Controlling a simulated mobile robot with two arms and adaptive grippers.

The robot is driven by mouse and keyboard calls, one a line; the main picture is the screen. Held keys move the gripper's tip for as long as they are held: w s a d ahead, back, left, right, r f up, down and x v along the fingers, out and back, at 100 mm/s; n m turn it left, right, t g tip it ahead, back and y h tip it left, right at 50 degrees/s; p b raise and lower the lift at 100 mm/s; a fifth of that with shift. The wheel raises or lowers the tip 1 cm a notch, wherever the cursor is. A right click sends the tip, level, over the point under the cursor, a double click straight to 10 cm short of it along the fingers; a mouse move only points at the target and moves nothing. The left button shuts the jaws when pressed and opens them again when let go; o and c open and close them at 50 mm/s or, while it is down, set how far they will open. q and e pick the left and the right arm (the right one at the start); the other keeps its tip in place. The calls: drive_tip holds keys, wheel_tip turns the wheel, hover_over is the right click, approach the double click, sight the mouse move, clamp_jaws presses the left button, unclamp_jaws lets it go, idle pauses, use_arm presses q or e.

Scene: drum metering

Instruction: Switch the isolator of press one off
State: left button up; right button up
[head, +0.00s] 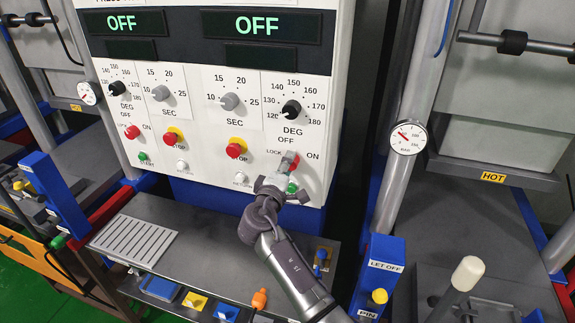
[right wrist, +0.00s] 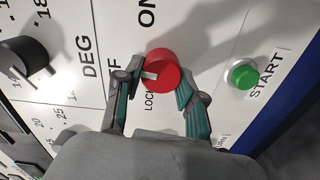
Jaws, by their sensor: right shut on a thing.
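A white control panel (head: 205,150) carries two columns of controls, and both displays above them read OFF in green. My right gripper (head: 287,168) reaches up to the red isolator knob (head: 294,162) of the right column, between LOCK and ON. In the right wrist view its fingers (right wrist: 158,92) are shut on this red knob (right wrist: 164,66), one on each side. The knob's white mark points toward the OFF lettering, which a finger partly covers. The left column has its own red isolator knob (head: 132,132), untouched. My left gripper is not in view.
A green START button (right wrist: 243,75) sits close beside the gripped knob. Black dials (head: 291,109) and a red stop button (head: 236,148) are above and left. A grey shelf with a slotted plate (head: 134,240) lies below. A pressure gauge (head: 407,138) stands right.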

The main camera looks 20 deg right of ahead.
drive_tip(key=n+p, duration=0.1)
drive_tip(key=n, duration=0.4)
drive_tip(key=shift+n+p, duration=0.3)
idle(0.4)
drive_tip(key=o, duration=1.1)
drive_tip(key=shift+w+f, duration=0.1)
drive_tip(key=shift+o, duration=0.2)
drive_tip(key=v, duration=1.2)
